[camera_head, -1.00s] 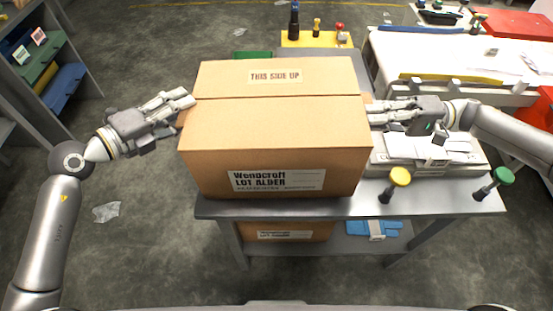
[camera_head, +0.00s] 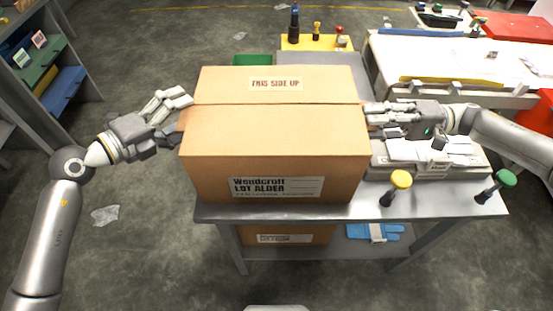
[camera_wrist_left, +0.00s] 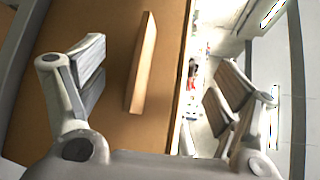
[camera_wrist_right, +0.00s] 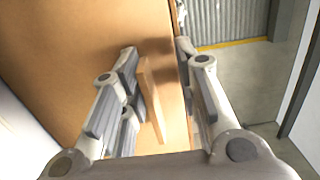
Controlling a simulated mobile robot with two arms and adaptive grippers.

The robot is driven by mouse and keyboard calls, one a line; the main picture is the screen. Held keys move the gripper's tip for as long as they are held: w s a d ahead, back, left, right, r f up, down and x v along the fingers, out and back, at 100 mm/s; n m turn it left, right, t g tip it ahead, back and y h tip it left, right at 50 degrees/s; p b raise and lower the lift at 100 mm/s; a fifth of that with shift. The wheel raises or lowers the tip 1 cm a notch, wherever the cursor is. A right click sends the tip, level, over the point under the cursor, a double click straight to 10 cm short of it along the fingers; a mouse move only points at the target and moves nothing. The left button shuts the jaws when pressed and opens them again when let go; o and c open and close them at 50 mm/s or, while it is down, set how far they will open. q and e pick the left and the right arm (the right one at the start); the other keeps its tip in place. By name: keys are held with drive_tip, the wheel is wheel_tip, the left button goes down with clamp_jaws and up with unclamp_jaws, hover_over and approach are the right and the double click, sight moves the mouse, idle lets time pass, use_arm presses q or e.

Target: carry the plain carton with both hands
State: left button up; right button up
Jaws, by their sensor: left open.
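The plain brown carton (camera_head: 275,145), labelled "THIS SIDE UP" on top, sits upright on a grey metal table (camera_head: 440,200). My left gripper (camera_head: 178,118) is open at the carton's left side. In the left wrist view, a cardboard flap (camera_wrist_left: 143,62) stands out from the carton wall between the spread fingers, with gaps on both sides. My right gripper (camera_head: 372,112) is at the carton's right side. In the right wrist view, a similar flap (camera_wrist_right: 152,100) lies between its fingers; whether they press on it is unclear.
Yellow (camera_head: 400,180) and green (camera_head: 507,178) knobbed handles stand on the table's right part. Papers (camera_head: 430,152) lie behind them. Another carton (camera_head: 290,234) and blue gloves (camera_head: 375,232) are on the lower shelf. A shelving rack (camera_head: 60,70) stands at left; floor between is mostly open.

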use_arm(q)
drive_tip(key=v, duration=1.2)
use_arm(e)
drive_tip(key=shift+r, duration=0.1)
drive_tip(key=shift+o, duration=0.4)
drive_tip(key=o, duration=0.8)
drive_tip(key=shift+c, duration=0.2)
drive_tip(key=d, duration=1.2)
drive_tip(key=shift+w, duration=0.3)
